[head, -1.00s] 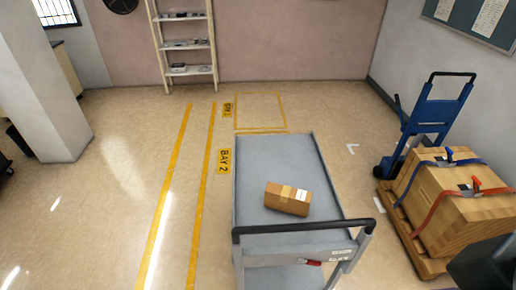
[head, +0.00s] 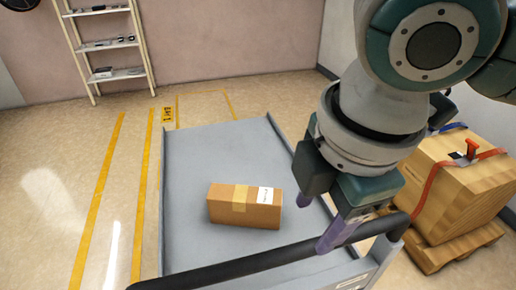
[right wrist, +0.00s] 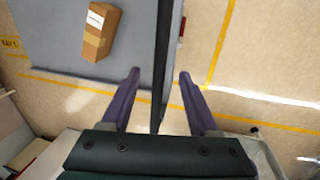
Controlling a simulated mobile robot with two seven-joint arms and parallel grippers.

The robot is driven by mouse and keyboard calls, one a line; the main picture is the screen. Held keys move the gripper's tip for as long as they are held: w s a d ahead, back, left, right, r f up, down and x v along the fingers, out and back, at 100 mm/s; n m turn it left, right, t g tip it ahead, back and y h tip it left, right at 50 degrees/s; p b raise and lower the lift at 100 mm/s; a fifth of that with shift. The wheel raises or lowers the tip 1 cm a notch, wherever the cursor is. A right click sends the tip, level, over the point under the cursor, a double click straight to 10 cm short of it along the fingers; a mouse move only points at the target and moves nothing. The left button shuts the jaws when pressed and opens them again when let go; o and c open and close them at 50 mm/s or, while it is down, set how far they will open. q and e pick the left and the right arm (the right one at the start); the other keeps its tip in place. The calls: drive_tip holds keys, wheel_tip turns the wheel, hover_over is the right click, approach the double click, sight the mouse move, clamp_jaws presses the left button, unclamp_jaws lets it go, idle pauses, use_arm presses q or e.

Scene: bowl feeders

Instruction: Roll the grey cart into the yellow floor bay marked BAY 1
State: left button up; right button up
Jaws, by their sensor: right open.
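The grey cart (head: 195,160) stands in front of me, a cardboard box (head: 245,207) on its deck. Its black handle (head: 215,268) crosses the near end. My right gripper (head: 319,220) is open at the handle's right part. In the right wrist view a dark bar, seemingly the handle (right wrist: 164,60), runs between the two purple fingers (right wrist: 158,88), with gaps on both sides. The yellow outline of BAY 1 (head: 231,104) lies on the floor beyond the cart's far end, which hides its near part. A small yellow label (head: 167,115) lies beside it. My left gripper is out of view.
A pallet (head: 440,256) with a strapped wooden crate (head: 455,190) stands close on the right. A shelf rack (head: 108,45) leans at the back wall. Long yellow floor lines (head: 97,200) run along the left, where the floor is clear.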

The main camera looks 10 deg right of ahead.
sight(300, 249)
drive_tip(key=f, duration=0.3)
drive_tip(key=w+f, duration=0.1)
drive_tip(key=f, duration=0.5)
drive_tip(key=shift+w+f+b, duration=0.35)
drive_tip(key=shift+b, duration=0.05)
drive_tip(key=shift+c, duration=0.2)
clamp_jaws()
idle(0.8)
